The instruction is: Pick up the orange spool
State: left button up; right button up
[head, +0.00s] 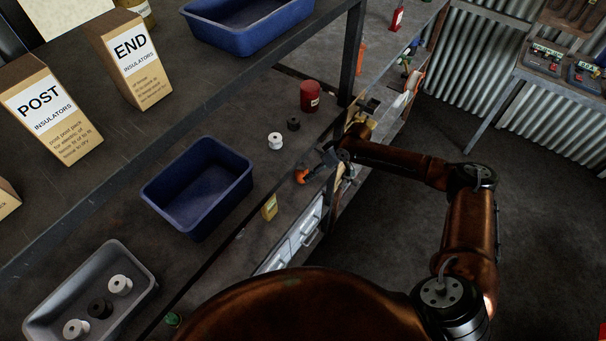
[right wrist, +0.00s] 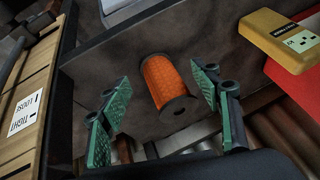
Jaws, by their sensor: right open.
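The orange spool (head: 301,176) lies on the lower bench top near its front edge, at the middle of the head view. In the right wrist view the spool (right wrist: 160,82) lies on its side, with orange line and dark end flanges. My right gripper (head: 322,166) is just beside it in the head view. In the right wrist view the gripper's green-padded fingers (right wrist: 160,104) are spread on either side of the spool, with gaps showing. Nothing is held. My left gripper is not in view.
A blue bin (head: 200,187), white spool (head: 275,141), dark spool (head: 293,124) and red can (head: 310,96) stand nearby. A yellow device (right wrist: 281,41) and a wooden box labelled TIGHT and LOOSE (right wrist: 27,110) flank the gripper. A dark shelf post (head: 352,52) rises behind.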

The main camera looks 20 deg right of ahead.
aim_at(305, 165)
jog(key=w+a+n+b, duration=0.1)
jog(key=w+a+n+t+b, duration=0.1)
jog(key=w+a+n, duration=0.1)
jog(key=shift+w+a+f, duration=0.1)
jog(key=shift+w+f, duration=0.05)
jog(key=shift+w, duration=0.1)
jog(key=shift+w+a+n+t+b, duration=0.1)
jog(key=shift+a+n+t+b, duration=0.05)
jog(key=shift+n+t+b, duration=0.15)
jog(key=p+x, duration=0.1)
jog(key=x, duration=0.6)
jog(key=shift+w+a+f, duration=0.1)
jog(key=shift+w+f, duration=0.1)
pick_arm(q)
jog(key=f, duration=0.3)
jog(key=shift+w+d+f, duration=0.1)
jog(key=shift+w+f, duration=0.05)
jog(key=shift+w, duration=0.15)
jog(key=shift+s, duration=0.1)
pick_arm(e)
grip_shut()
jog(key=shift+r, duration=0.1)
